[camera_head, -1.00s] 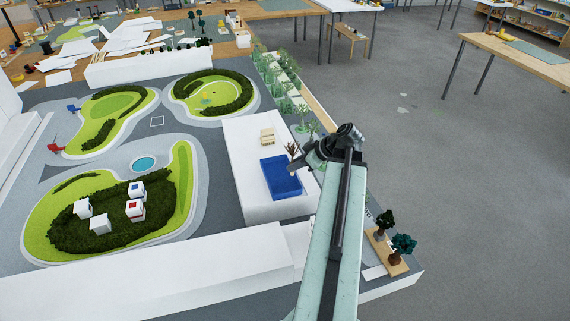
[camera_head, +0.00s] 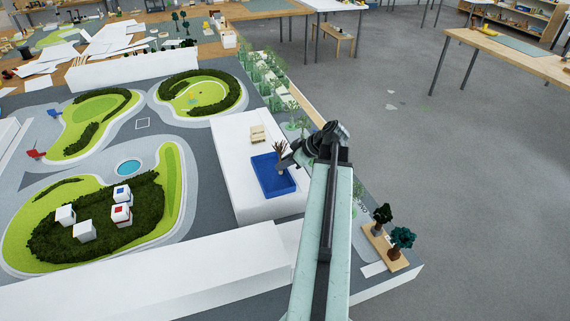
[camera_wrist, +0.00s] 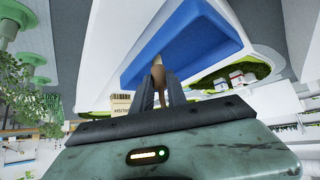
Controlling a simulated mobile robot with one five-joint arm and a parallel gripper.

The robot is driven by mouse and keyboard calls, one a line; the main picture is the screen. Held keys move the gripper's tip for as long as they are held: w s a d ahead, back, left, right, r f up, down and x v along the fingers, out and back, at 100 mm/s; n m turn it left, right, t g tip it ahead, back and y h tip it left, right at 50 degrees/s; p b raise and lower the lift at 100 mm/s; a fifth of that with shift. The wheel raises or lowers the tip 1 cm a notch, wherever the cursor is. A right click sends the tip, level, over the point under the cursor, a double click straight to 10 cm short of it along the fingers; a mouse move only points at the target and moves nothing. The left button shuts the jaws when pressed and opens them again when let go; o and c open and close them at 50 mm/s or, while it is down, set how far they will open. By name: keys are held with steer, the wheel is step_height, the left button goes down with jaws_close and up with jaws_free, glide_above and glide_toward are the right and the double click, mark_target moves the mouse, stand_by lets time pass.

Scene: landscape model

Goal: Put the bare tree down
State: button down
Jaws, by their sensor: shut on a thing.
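The bare tree (camera_head: 279,148) is small and brown with thin upright branches. My gripper (camera_head: 285,161) is shut on its trunk, which shows between the two dark fingers in the wrist view (camera_wrist: 158,74). The tree is near the back right part of a blue tray (camera_head: 268,181), on top of a white block (camera_head: 240,183). The blue tray also fills the upper middle of the wrist view (camera_wrist: 195,47). The tree's foot is hidden in the head view, so I cannot tell whether it touches the tray.
A small beige box (camera_head: 257,134) stands behind the tray on the white block. Light green trees (camera_head: 270,73) line the model's right edge. Two dark trees stand on a wooden strip (camera_head: 384,247) at right. White houses (camera_head: 122,213) stand on a green mound at left.

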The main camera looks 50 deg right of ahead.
steer(key=c, duration=1.3)
jaws_free()
steer(key=p+v, duration=0.9)
steer(key=v, duration=0.3)
steer(key=shift+r, duration=0.15)
